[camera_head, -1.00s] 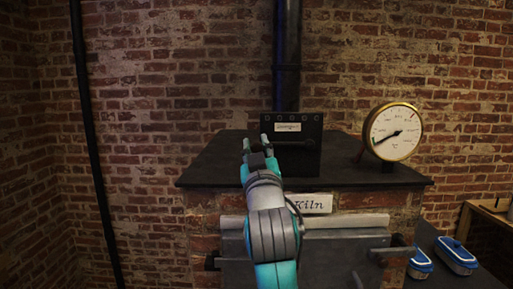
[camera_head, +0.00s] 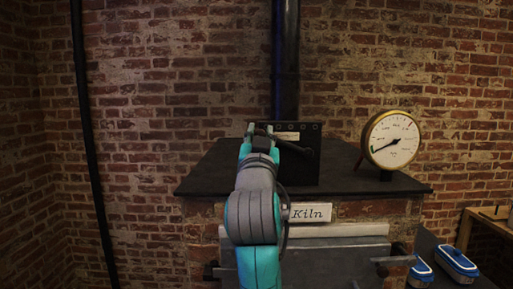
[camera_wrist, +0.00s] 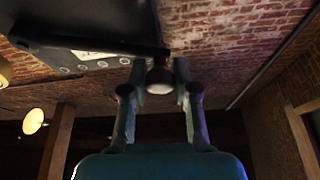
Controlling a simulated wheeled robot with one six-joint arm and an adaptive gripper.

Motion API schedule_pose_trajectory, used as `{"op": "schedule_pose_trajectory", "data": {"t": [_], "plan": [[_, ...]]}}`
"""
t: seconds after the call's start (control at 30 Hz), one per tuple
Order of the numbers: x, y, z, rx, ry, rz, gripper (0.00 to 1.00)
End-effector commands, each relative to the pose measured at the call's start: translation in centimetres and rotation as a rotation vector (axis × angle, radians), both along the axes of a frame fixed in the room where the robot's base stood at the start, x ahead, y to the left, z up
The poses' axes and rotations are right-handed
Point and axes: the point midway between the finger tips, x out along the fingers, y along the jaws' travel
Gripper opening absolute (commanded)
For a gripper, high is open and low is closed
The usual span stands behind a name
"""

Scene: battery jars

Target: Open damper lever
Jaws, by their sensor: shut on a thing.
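The damper panel (camera_head: 300,172) is a dark plate with a pale label and a row of round marks, standing on the kiln top at the foot of the black flue pipe. The damper lever (camera_head: 294,147) is a dark bar crossing the panel's front towards my gripper (camera_head: 259,129). In the wrist view the lever (camera_wrist: 95,44) ends in a round knob (camera_wrist: 160,80). My gripper (camera_wrist: 160,85) is shut on this knob, with a finger on each side. In the head view the fingers hide the knob.
The kiln top (camera_head: 215,172) is flat and mostly clear. A round brass gauge (camera_head: 391,140) stands on its right. The black flue pipe (camera_head: 286,60) rises behind the panel. Blue-and-white containers (camera_head: 456,262) sit at lower right. A brick wall is behind.

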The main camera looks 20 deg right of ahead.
Motion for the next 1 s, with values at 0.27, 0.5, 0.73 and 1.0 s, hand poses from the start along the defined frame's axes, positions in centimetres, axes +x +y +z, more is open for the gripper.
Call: {"op": "schedule_pose_trajectory", "data": {"t": [0.27,0.5,0.73,1.0], "plan": [[-0.5,-1.7,3.0,0.249,-0.083,-0.001,0.00],[-1.1,-3.6,5.0,0.465,-0.153,-0.002,0.00],[-1.9,-5.9,6.4,0.670,-0.220,-0.001,0.00],[-2.6,-8.2,7.3,0.872,-0.285,-0.001,0.00]]}}
